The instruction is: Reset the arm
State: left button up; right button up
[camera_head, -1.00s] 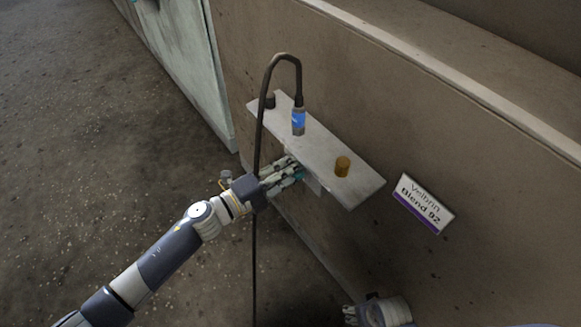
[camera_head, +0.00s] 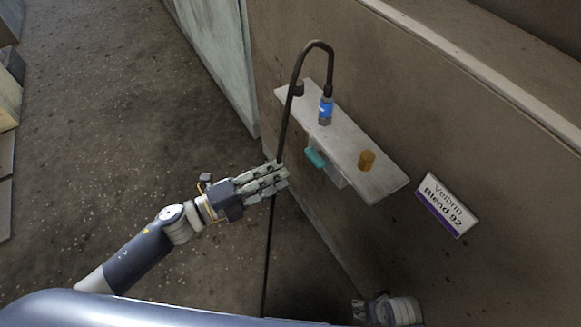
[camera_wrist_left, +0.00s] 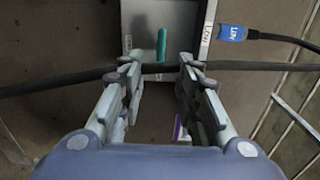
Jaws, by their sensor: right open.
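My left gripper (camera_head: 282,178) is in front of the grey shelf (camera_head: 345,150), apart from it. In the left wrist view its two fingers (camera_wrist_left: 158,75) are spread, with nothing clearly held. A teal handle (camera_head: 315,158) sticks out under the shelf and also shows beyond the fingers in the wrist view (camera_wrist_left: 161,45). A black hose (camera_head: 288,125) passes by the fingertips; whether it touches them I cannot tell. My right gripper (camera_head: 358,309) is open at the bottom of the head view, partly cut off.
The hose arcs up from a blue-labelled nozzle (camera_head: 325,108) on the shelf. A "Velbrin Blend 92" sign (camera_head: 447,204) is on the brown wall.

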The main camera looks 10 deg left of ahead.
pick_arm(q)
jog(key=shift+s+a, duration=0.3)
jog(key=shift+a, duration=0.1)
